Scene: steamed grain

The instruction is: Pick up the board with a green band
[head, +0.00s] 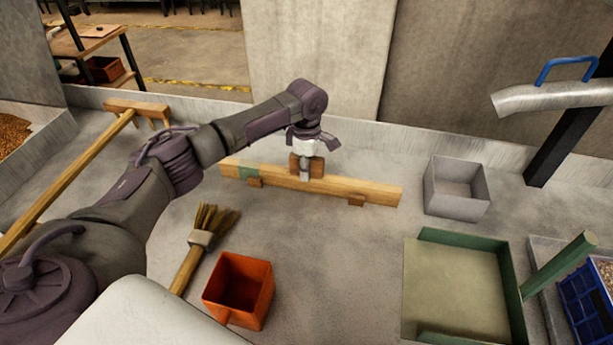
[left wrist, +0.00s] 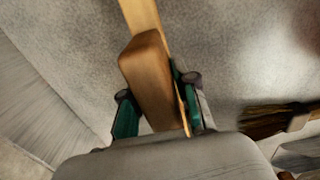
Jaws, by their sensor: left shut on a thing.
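The board with a green band (head: 350,189) is a long, light wooden plank lying across the grey floor in the middle of the head view. Its green band is near its left end, and small wooden blocks sit along its front edge. My left gripper (head: 306,172) comes down on the middle of the board from above. It is shut on the wooden block at the board's middle, which also shows between the fingers (left wrist: 160,115) in the left wrist view. Whether the board touches the floor is hard to tell. My right gripper is not in view.
A broom (head: 201,238) and an orange bin (head: 238,291) are in front of the board. A grey box (head: 456,187) is just right of it, with a green tray (head: 462,235) nearer. A wooden rake (head: 70,175) lies at left; a low wall runs behind.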

